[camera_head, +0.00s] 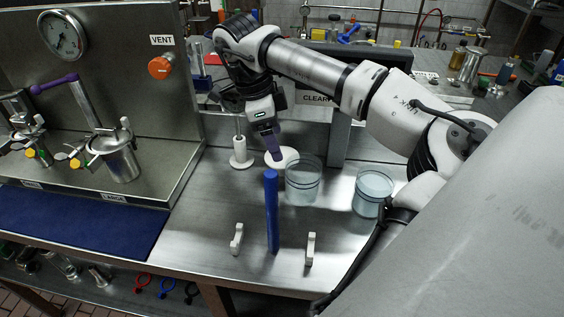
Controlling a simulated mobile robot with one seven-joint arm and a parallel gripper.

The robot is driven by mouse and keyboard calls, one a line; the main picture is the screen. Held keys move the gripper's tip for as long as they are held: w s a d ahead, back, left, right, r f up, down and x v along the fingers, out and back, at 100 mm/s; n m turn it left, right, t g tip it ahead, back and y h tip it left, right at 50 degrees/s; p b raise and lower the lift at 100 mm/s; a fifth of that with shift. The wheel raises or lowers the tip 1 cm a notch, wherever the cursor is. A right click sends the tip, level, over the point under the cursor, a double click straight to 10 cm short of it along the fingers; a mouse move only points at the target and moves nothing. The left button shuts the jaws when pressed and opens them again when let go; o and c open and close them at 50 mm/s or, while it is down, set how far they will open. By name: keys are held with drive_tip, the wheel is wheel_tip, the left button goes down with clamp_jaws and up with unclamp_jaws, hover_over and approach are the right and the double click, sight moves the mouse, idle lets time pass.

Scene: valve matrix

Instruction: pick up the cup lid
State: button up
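A white round disc (287,160), which looks like the cup lid, lies on the steel bench just left of and behind a clear cup (303,184). My gripper (273,154) points down at the disc's left edge, with its purplish fingers close to the disc and partly covering it. I cannot tell whether the fingers touch the disc or how far apart they are. A second clear cup with bluish contents (372,192) stands to the right, near my arm.
A tall blue rod (272,212) stands upright in front of the disc, between two white handles (237,239) (310,249). A white post (240,153) is left of my gripper. A steel panel with gauge (62,36) and valves fills the left.

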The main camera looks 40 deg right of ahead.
drive_tip(key=b+x, duration=0.1)
drive_tip(key=x, duration=0.2)
drive_tip(key=shift+d+f+b, duration=0.1)
drive_tip(key=shift+f+b, duration=0.2)
drive_tip(key=shift+b, duration=0.1)
drive_tip(key=shift+r, duration=0.1)
drive_tip(key=c, duration=0.6)
drive_tip(key=shift+r, duration=0.15)
